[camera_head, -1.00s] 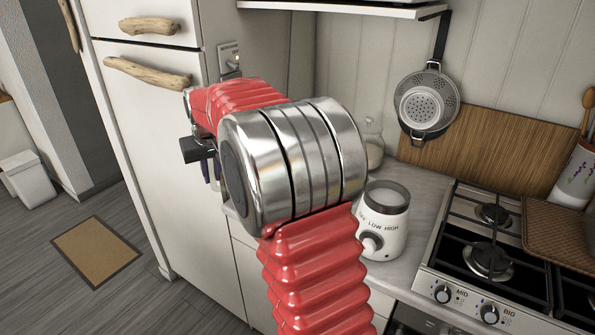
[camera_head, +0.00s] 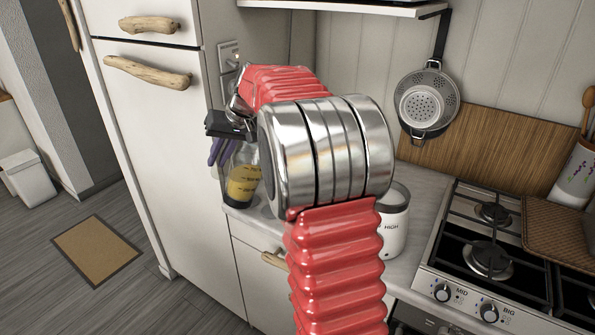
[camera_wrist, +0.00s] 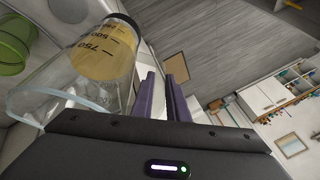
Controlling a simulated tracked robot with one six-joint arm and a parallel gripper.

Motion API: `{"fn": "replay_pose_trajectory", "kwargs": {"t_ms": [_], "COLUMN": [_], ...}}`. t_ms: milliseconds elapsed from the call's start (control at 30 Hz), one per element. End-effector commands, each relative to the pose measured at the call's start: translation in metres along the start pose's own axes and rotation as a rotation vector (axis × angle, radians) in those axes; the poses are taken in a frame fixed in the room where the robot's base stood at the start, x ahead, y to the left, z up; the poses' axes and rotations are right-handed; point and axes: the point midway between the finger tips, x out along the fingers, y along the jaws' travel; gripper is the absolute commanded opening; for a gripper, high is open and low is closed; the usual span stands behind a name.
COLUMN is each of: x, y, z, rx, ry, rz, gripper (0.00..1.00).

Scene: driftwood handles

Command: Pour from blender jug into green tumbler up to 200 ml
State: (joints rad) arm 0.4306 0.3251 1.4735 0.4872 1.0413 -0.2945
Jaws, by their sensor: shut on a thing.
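The clear blender jug (camera_head: 243,181) shows left of my wrist in the head view, roughly upright, with yellow liquid in its lower part. In the wrist view the jug (camera_wrist: 105,55) lies close beside my fingers, and dark volume marks, 750 and 500 among them, show on it. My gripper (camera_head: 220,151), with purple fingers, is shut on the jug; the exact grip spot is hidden. The fingers also show in the wrist view (camera_wrist: 165,90). A green tumbler (camera_wrist: 12,45) stands at the upper left of the wrist view, apart from the jug. It is hidden in the head view.
The white blender base (camera_head: 394,228) stands on the counter (camera_head: 425,190), partly behind my arm. A gas stove (camera_head: 485,260) is to the right and a fridge (camera_head: 150,140) to the left. A colander (camera_head: 427,100) hangs on the wall above.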

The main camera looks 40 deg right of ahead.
Motion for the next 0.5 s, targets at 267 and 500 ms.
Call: {"fn": "replay_pose_trajectory", "kwargs": {"t_ms": [267, 500], "x": [-0.013, -0.011], "y": [0.013, 0.031], "z": [-0.006, -0.005], "rx": [0.057, 0.103], "ry": [0.005, 0.006], "rz": [-0.128, -0.24], "gripper": [0.0, 0.0]}}
